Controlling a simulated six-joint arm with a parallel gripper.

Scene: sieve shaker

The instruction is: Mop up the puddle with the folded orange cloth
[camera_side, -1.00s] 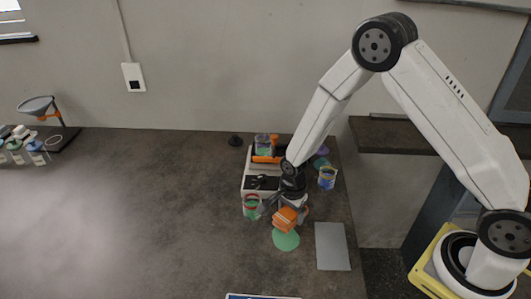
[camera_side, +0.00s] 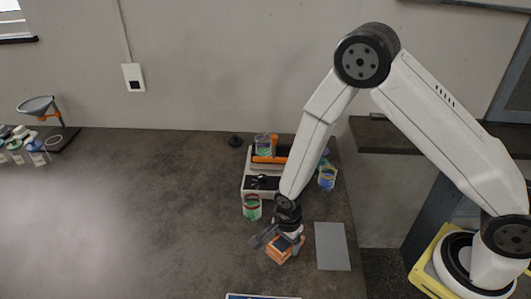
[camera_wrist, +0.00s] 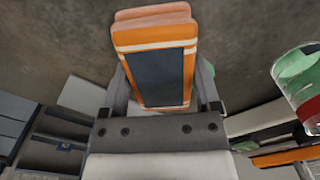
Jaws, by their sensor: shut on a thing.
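The folded orange cloth (camera_side: 279,252) is between the fingers of my gripper (camera_side: 281,241), low over the table or on it; I cannot tell if it touches. In the wrist view the cloth (camera_wrist: 152,40) is a thick orange pad with pale stripes, a dark panel and a pinkish far edge. The fingers of my gripper (camera_wrist: 163,85) are shut on it from both sides. The green puddle does not show in the side view now; my gripper and the cloth cover the area where it lay, so I cannot tell how much of it is there.
A clear cup with green contents and a red band (camera_side: 252,207) stands close at the left of my gripper. A grey plate (camera_side: 332,246) lies at the right. Behind stands a white and orange device (camera_side: 258,184) with cups around it.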

